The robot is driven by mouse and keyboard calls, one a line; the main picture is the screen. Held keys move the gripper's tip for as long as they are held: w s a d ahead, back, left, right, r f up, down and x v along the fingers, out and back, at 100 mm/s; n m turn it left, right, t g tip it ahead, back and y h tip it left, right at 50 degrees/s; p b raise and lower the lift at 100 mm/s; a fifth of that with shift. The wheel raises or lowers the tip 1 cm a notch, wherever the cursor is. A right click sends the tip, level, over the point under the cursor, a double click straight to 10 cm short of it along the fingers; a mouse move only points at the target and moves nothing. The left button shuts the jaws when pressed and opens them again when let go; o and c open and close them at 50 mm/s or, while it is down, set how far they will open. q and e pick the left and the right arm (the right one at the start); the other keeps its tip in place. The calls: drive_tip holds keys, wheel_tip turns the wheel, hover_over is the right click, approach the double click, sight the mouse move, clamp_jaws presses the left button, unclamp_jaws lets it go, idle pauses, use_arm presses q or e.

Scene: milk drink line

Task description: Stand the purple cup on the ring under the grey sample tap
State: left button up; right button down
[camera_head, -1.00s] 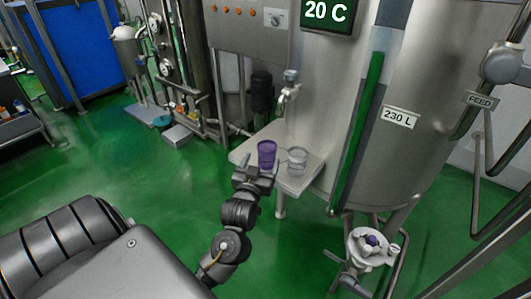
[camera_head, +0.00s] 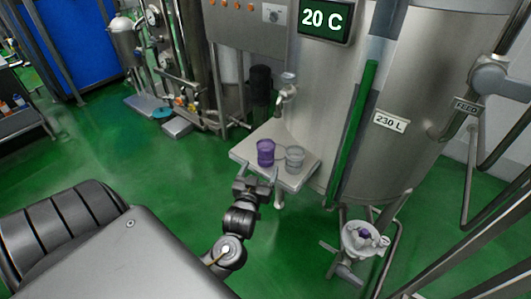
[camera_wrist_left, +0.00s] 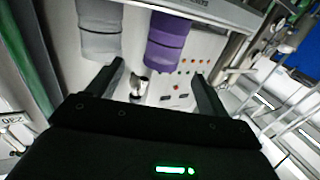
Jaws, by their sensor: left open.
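The purple cup (camera_head: 265,154) stands upright on a small pale shelf (camera_head: 243,151) in front of the tank. A clear cup (camera_head: 295,158) stands to its right. The grey tap (camera_head: 288,92) juts from the tank above and behind the cups. A ring under the tap cannot be made out. My left gripper (camera_head: 256,180) is open and empty, at the shelf's front edge just short of the purple cup. In the left wrist view the open fingers (camera_wrist_left: 157,85) point towards the purple cup (camera_wrist_left: 168,40), with nothing between them. My right gripper is not in view.
The large steel tank (camera_head: 430,70) rises behind the shelf on the right. A control panel (camera_head: 245,20) and pipework stand behind left. Green floor (camera_head: 120,165) is open to the left.

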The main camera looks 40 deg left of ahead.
sight(264, 155)
use_arm(q)
drive_tip(key=x, duration=0.4)
drive_tip(key=shift+w, duration=0.1)
drive_tip(key=shift+w+a, duration=0.2)
drive_tip(key=shift+w, duration=0.1)
drive_tip(key=shift+w+a+r+p, duration=0.2)
drive_tip(key=shift+w+p, duration=0.15)
drive_tip(key=x, duration=0.3)
drive_tip(key=shift+w+a+p, duration=0.2)
drive_tip(key=shift+a+p, duration=0.05)
drive_tip(key=shift+p, duration=0.1)
drive_tip(key=shift+w+a+f, duration=0.1)
drive_tip(key=shift+w+a, duration=0.05)
drive_tip(key=shift+w, duration=0.2)
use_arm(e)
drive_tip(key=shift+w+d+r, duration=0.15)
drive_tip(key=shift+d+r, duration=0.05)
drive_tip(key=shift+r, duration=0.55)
use_arm(q)
drive_tip(key=shift+c, duration=1.2)
drive_tip(key=c, duration=0.9)
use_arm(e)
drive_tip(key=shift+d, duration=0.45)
